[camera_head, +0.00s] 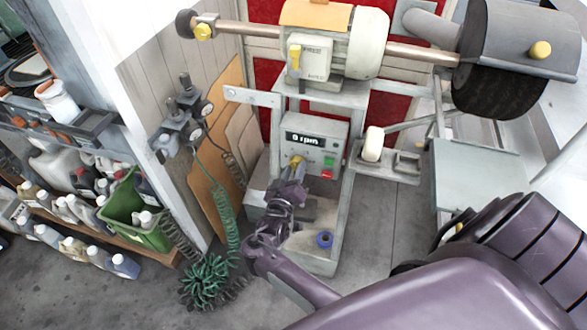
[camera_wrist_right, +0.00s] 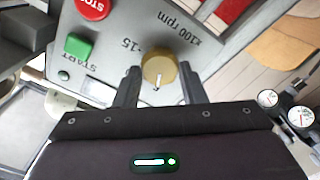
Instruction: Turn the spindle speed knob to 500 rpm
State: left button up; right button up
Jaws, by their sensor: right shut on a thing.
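The spindle speed knob (camera_head: 297,161) is a small yellow-brass dial on the front of the grey control box (camera_head: 335,138). The box's display (camera_head: 304,139) reads 0 rpm. In the right wrist view the knob (camera_wrist_right: 159,68) sits between the two dark fingers of my right gripper (camera_wrist_right: 160,76), which is shut on it. A dark pointer mark shows on the knob's lower side. The head view shows my right gripper (camera_head: 292,174) at the knob. My left gripper is not in view.
A green START button (camera_wrist_right: 78,46) and a red STOP button (camera_wrist_right: 93,7) are close beside the knob. Above the box are the spindle and a dark brush wheel (camera_head: 495,92). A coiled green hose (camera_head: 222,205) hangs at left, near shelves of bottles.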

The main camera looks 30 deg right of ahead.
jog(key=shift+d+r+n, duration=0.1)
jog(key=shift+r+n, duration=0.05)
jog(key=shift+n, duration=0.25)
jog(key=o, duration=1)
jog(key=shift+w, duration=0.1)
